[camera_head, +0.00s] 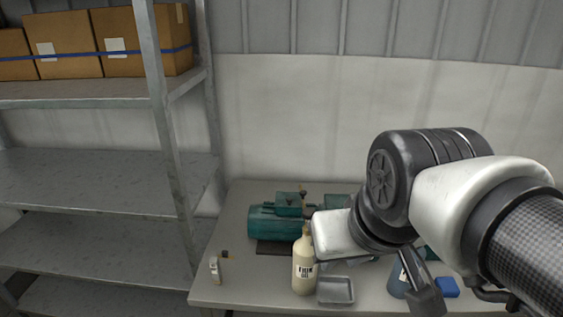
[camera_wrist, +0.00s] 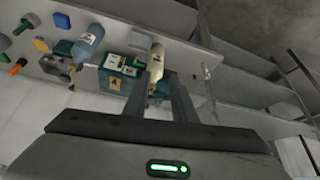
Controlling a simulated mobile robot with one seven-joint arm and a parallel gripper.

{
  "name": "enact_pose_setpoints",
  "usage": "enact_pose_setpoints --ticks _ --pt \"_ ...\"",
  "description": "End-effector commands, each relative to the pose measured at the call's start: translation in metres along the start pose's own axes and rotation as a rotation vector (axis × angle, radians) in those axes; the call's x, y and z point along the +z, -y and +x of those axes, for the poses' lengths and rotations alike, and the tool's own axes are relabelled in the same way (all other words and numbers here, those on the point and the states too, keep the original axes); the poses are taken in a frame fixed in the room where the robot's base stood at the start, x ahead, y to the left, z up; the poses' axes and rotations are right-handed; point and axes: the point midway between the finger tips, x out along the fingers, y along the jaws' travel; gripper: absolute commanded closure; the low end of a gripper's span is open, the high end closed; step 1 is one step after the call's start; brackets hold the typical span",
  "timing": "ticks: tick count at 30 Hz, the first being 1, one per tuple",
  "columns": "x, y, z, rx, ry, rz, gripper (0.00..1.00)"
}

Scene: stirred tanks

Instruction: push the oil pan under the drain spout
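The oil pan, a shallow grey rectangular tray (camera_head: 336,291), lies near the table's front edge, just right of a cream bottle (camera_head: 304,265). Behind stands a green motor-like unit (camera_head: 275,223) with small brass-coloured parts on top. I cannot make out the drain spout for certain; my arm covers much of the table behind the pan. In the wrist view the two grey fingers of my gripper (camera_wrist: 163,85) stand apart with a gap between them and nothing held. The cream bottle shows beyond them (camera_wrist: 157,60).
A blue bottle (camera_head: 399,279) and a blue block (camera_head: 447,287) are on the right of the table (camera_head: 235,292). A small pale item (camera_head: 214,270) stands at its front left. Metal shelving (camera_head: 160,110) with cardboard boxes (camera_head: 130,45) stands left. The front-left tabletop is mostly clear.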

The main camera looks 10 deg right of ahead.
Motion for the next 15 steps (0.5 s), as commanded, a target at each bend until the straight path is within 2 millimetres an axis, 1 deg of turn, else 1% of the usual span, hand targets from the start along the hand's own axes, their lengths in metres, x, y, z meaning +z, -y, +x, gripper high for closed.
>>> enact_pose_setpoints --ticks 11,14,15 --pt "0.0 0.0 0.002 0.0 0.0 0.001 0.76" --pt "-0.002 -0.005 0.02 0.002 0.007 0.017 0.76" --pt "-0.004 -0.009 0.034 0.004 0.01 0.029 0.76"
